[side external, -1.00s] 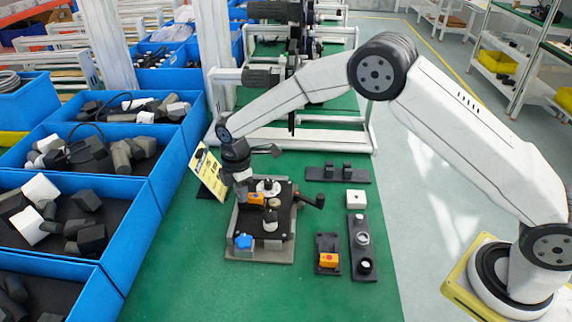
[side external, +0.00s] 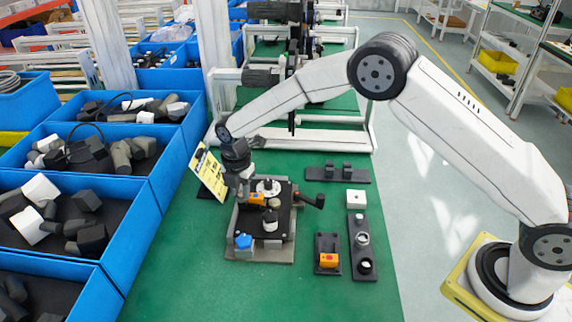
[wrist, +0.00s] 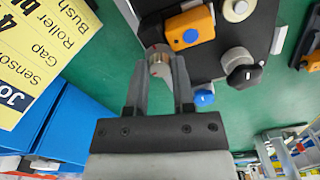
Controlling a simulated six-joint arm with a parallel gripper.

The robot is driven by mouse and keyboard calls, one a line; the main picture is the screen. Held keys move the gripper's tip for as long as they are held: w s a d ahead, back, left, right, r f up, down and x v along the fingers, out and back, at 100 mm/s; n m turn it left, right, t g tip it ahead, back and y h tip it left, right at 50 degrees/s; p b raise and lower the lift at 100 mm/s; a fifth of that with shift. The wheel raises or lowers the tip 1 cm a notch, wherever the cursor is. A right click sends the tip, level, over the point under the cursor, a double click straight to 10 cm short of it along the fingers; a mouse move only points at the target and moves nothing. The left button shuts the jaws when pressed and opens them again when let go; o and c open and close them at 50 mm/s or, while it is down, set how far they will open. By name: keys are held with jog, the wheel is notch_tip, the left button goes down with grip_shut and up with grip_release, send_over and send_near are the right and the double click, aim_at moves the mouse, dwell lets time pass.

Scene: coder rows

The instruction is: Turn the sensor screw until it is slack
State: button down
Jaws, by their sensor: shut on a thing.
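My gripper (wrist: 160,72) has its two fingers on either side of a small silver round knob (wrist: 160,60) in the wrist view and is shut on it. This knob appears to be the sensor screw. It stands beside the dark machine plate, near an orange sensor block (wrist: 190,28) with a blue button. In the side view my gripper (side external: 243,199) points down at the left edge of the plate, beside the orange sensor block (side external: 257,199). The knob is hidden there by the fingers.
A blue knob (side external: 243,241) sits at the plate's front left corner. A black crank handle (side external: 314,201) sticks out right. A yellow card (side external: 210,173) leans close behind the gripper. Blue bins (side external: 128,225) line the left.

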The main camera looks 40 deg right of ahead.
jog(key=c, duration=0.6)
grip_release()
jog(key=shift+m, duration=0.3)
jog(key=m, duration=0.9)
jog(key=shift+m, duration=0.4)
jog(key=m, duration=0.5)
jog(key=shift+m, duration=2.6)
